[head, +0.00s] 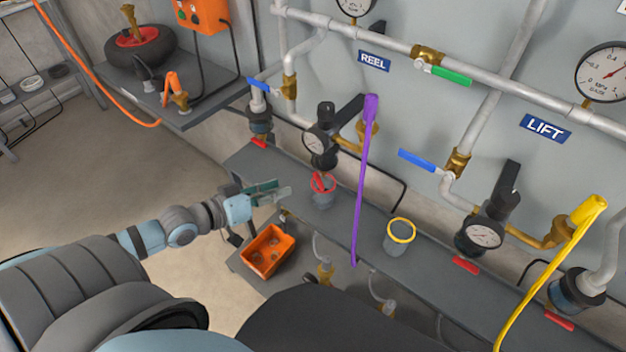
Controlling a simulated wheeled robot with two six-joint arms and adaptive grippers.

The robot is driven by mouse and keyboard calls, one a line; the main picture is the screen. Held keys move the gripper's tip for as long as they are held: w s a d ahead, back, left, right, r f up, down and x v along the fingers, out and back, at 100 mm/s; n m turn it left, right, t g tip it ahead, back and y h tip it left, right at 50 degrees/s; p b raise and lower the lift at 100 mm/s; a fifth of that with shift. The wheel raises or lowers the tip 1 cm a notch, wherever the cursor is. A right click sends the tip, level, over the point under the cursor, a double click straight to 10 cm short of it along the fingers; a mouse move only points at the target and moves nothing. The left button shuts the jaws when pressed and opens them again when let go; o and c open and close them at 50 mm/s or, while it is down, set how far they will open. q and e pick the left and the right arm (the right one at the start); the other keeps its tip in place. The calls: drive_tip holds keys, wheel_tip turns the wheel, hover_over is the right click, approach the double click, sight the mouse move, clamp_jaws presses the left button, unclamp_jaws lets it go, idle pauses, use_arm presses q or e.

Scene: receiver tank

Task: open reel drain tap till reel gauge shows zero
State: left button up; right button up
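The blue REEL sign (374,61) is on the wall at upper middle. Below it, a small round gauge (316,142) sits on a dark filter unit; its needle is too small to read. Under that unit a red handle or ring (322,182) shows at a grey cup (323,198) on the shelf; I cannot tell whether it is the drain tap. My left gripper (272,191) is just left of the cup, apart from it, fingers pointing right. Nothing shows held; its fingers overlap in view, so the opening is unclear. My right gripper is out of view.
A purple hose (362,190) hangs in front of the shelf (345,222). A yellow-rimmed cup (399,238) stands right of it. An orange bin (267,251) lies below. The LIFT sign (545,128) and a second gauge (485,236) are at right. Floor at left is clear.

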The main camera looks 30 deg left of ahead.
sight(315, 178)
use_arm(q)
drive_tip(key=b+x, duration=0.6)
drive_tip(key=x, duration=0.6)
drive_tip(key=shift+w, duration=0.1)
drive_tip(key=shift+a, duration=0.1)
drive_tip(key=c, duration=0.7)
clamp_jaws()
